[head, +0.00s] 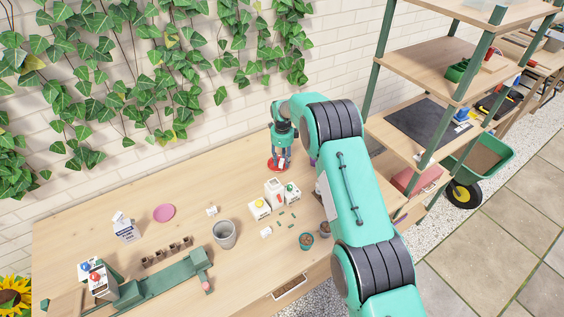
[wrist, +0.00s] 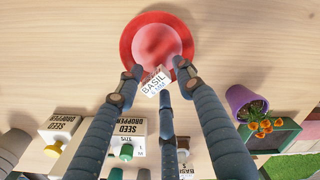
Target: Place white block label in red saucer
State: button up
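The white block label (wrist: 154,82), marked BASIL, sits between the fingertips of my gripper (wrist: 160,82) in the wrist view. The gripper appears shut on it, and the label looks turned at an angle. The red saucer (wrist: 128,38) lies just beyond and partly behind the label, which overlaps its near rim. In the head view my gripper (head: 281,155) points down over the red saucer (head: 271,167), with the white label (head: 282,163) low between the fingers. I cannot tell whether the label touches the saucer.
White seed dropper boxes (head: 260,210) stand nearer on the table. A purple pot (wrist: 240,97) and a green tray (wrist: 284,136) are to the right in the wrist view. A pink saucer (head: 164,213) and a grey pot (head: 224,235) are farther left. Table left of the red saucer is clear.

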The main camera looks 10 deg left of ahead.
aim_at(282, 161)
notch_tip(282, 161, up, 11)
jog(key=shift+f+p, duration=0.15)
jog(key=shift+p, duration=0.15)
dwell(0.5)
dwell(0.5)
